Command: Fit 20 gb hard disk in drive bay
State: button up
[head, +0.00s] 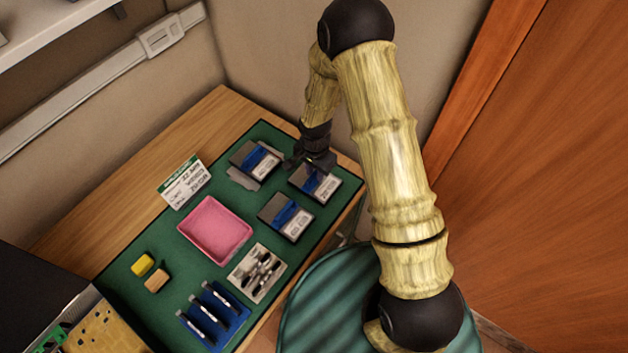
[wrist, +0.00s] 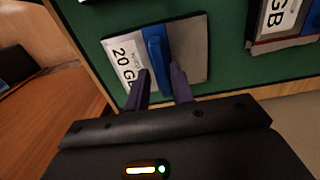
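The 20 GB hard disk (wrist: 193,45) lies flat on the green mat, grey with a white "20 GB" label and a raised blue strip. In the head view, the disk under my gripper (head: 318,187) is the one nearest the mat's right edge. My gripper (wrist: 160,72) is open above it, with one dark finger on each side of the blue strip. Whether the fingers touch the strip cannot be told. An open case with circuit boards (head: 95,330) shows at the lower left of the head view; no drive bay can be made out.
Two similar disks lie nearby, one behind (head: 252,163) and one in front (head: 284,216). A pink tray (head: 213,258), a sign (head: 184,183), yellow and orange blocks, a tool holder (head: 256,272) and a blue rack (head: 213,316) occupy the mat. A green striped stool is beside the table.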

aim_at(315, 174)
grip_shut()
jog(key=shift+r+p, duration=1.2)
jog(key=shift+r, duration=0.65)
